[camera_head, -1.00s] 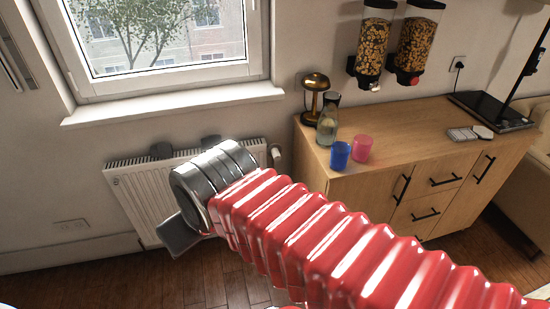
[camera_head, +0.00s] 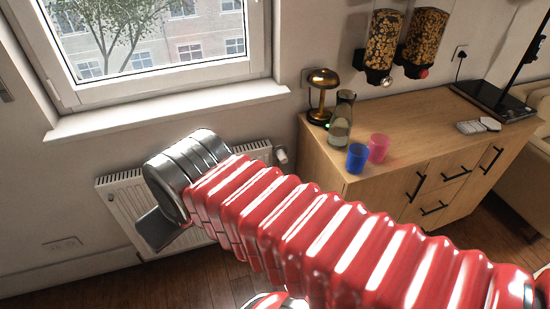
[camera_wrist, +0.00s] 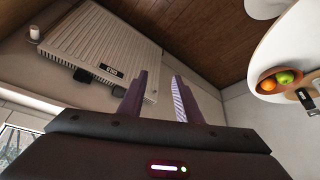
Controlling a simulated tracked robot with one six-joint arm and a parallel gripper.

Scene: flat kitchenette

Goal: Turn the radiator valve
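The radiator valve (camera_head: 281,155) is a small white knob at the right end of the white radiator (camera_head: 121,203) under the window in the head view. In the wrist view the valve (camera_wrist: 34,33) stands at the upper left, at the end of the ribbed radiator (camera_wrist: 95,45). My gripper (camera_wrist: 160,75) is open, with two purple-grey fingers apart and nothing between them. It is clear of the valve, which lies well to the left of the fingers. In the head view my red arm covers much of the radiator and hides most of the gripper.
A wooden cabinet (camera_head: 390,170) stands just right of the valve, bearing a brass lamp (camera_head: 321,95), a glass carafe (camera_head: 341,120), a blue cup (camera_head: 357,157) and a pink cup (camera_head: 379,147). The window sill (camera_head: 165,110) juts out above the radiator. The wrist view shows a fruit bowl (camera_wrist: 265,84).

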